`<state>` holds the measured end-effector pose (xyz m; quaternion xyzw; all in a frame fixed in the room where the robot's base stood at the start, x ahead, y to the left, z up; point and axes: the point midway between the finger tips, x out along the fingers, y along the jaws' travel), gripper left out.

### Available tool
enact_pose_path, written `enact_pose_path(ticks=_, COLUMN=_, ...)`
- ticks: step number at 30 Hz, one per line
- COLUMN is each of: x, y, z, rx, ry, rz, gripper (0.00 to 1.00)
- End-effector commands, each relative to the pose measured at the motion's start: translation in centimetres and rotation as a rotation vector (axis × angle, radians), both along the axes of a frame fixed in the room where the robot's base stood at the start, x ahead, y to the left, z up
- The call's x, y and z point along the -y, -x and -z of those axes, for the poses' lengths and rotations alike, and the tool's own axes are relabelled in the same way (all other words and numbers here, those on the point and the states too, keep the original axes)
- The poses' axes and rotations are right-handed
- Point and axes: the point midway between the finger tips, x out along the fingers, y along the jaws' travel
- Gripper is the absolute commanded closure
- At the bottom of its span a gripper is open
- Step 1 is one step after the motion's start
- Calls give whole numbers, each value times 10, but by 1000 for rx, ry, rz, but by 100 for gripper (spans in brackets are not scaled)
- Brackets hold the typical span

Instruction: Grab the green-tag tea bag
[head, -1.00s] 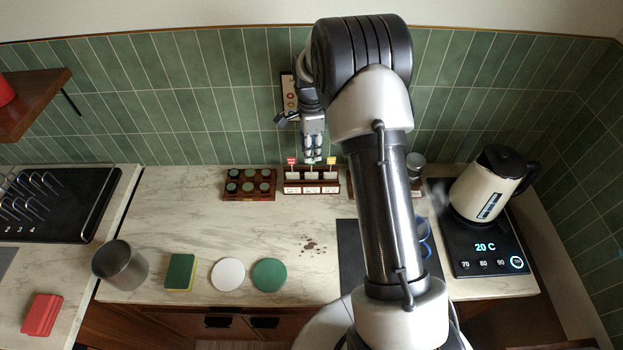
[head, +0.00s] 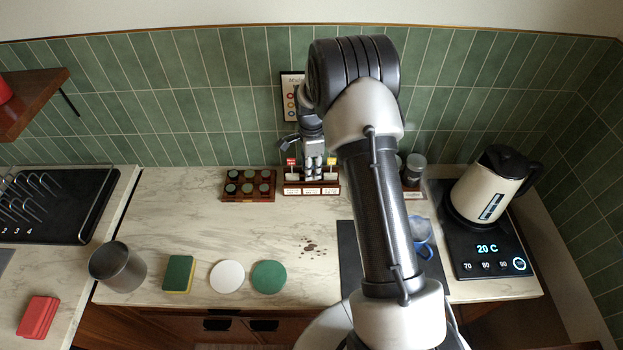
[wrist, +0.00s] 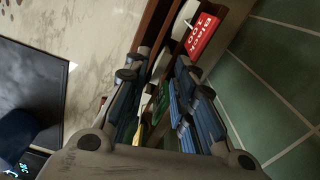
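The tea box (head: 312,190) stands against the back wall, with a red tag (head: 291,161) at its left and a yellow tag (head: 331,161) at its right. My gripper (head: 314,172) points down into the middle of the box, between those tags. In the wrist view my gripper (wrist: 165,100) is open, its blue-padded fingers on either side of a gap. A green sliver (wrist: 140,132), possibly the green tag, and a bit of yellow show low in the gap. The red tag reads "BLACK" in the wrist view (wrist: 203,34), outside the fingers. The fingers hide the green-tag bag in the head view.
A wooden rack of capsules (head: 249,186) stands just left of the box. Jars (head: 414,166) stand to the right, near the kettle (head: 490,186) on its base. A blue cup (head: 421,240) sits partly behind my arm. The counter in front of the box is mostly clear.

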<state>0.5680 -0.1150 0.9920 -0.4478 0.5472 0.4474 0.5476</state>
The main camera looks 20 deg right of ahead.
Motion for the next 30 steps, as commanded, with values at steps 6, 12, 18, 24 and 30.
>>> enact_pose_path(ticks=6, x=0, y=0, z=0, rx=0, ry=0, rz=0, gripper=93)
enact_pose_path(ticks=12, x=0, y=0, z=0, rx=0, ry=0, rz=0, gripper=100)
enact_pose_path(ticks=18, x=0, y=0, z=0, rx=0, ry=0, rz=0, gripper=100)
enact_pose_path(ticks=24, x=0, y=0, z=-2, rx=0, ry=0, rz=0, gripper=100)
enact_pose_path(ticks=30, x=0, y=-1, z=-18, rx=2, ry=0, rz=0, gripper=100)
